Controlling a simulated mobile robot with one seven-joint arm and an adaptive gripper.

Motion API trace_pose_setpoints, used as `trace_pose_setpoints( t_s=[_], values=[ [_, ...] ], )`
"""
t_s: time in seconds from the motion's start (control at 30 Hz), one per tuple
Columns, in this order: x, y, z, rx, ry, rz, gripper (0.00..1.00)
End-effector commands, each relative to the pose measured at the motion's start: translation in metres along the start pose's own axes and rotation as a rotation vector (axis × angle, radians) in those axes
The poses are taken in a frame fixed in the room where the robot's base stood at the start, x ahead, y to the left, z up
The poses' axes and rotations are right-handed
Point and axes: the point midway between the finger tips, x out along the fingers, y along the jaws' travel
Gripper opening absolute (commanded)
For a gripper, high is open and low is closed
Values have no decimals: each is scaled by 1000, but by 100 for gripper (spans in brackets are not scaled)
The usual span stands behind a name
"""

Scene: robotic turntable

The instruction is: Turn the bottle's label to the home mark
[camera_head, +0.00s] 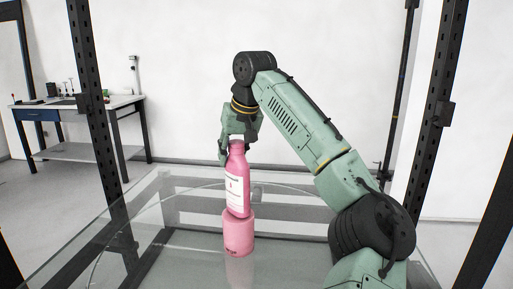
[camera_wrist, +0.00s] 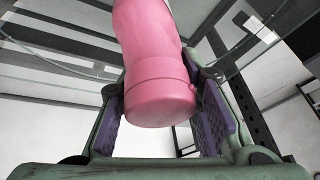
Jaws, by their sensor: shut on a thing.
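A pink bottle (camera_head: 236,175) with a white label stands on a pink round base (camera_head: 239,232). The label, with dark print and a small red mark, faces the head camera. A small dark marking shows low on the base's front; I cannot tell whether it is the home mark. My gripper (camera_head: 238,142) is at the bottle's top, above the label. In the wrist view the bottle's pink cap end (camera_wrist: 160,95) sits between the purple finger pads of my gripper (camera_wrist: 163,115), which is shut on it. The bottle's far side is hidden.
The base stands on a glass table (camera_head: 170,235) with a curved line in or under the glass. Dark metal posts (camera_head: 100,110) rise at left and right. A workbench (camera_head: 75,103) with small items stands at the far left. The glass around the base looks clear.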

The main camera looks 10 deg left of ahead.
Motion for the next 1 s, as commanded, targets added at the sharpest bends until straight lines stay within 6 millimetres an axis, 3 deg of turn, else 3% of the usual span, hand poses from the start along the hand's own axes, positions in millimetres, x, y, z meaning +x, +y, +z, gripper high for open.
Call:
trace_pose_setpoints(
  t_s=[0.17, 0.5, 0.9, 0.93, 1.0],
  values=[
    [4, -7, -4, -24, -4, -10, 0],
    [6, -13, -2, -257, -34, -110, 0],
    [8, -12, -1, -253, -33, -106, 0],
    [8, -12, -1, -252, -33, -106, 32],
    [8, -12, -1, -252, -33, -106, 37]
  ],
)
